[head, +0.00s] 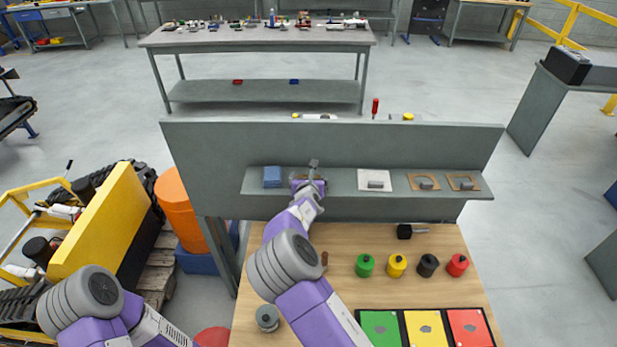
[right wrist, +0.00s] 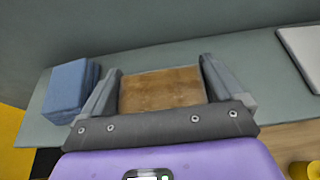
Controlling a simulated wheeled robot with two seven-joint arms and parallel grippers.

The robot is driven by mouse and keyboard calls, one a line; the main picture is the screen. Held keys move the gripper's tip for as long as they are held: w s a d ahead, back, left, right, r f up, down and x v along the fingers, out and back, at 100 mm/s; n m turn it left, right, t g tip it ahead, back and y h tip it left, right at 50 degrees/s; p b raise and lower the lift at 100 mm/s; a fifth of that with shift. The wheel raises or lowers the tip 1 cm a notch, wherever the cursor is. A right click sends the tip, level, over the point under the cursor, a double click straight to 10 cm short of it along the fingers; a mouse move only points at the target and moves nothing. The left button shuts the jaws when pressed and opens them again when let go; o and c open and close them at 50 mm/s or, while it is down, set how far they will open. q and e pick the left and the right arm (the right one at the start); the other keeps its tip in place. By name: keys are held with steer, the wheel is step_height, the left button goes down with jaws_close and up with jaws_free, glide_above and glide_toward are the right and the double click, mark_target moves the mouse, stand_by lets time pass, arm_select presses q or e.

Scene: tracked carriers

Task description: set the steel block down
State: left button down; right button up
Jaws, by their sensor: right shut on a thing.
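My right gripper (head: 310,181) is at the grey shelf (head: 340,190) along the upright panel, just right of a blue block (head: 272,177). Right of the gripper, small grey pieces lie on a white pad (head: 366,174) and on two brown pads (head: 424,177) (head: 472,178). My left gripper is out of view.
The wooden table (head: 340,240) in front holds green (head: 364,265), yellow (head: 396,265), black (head: 428,265) and red (head: 457,264) knobbed weights. A black-headed tool (head: 405,231) lies behind them. Coloured panels (head: 425,327) lie at the front. The shelf between gripper and white pad looks clear.

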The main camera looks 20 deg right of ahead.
steer(key=o, duration=1.6)
steer(key=shift+f, duration=0.1)
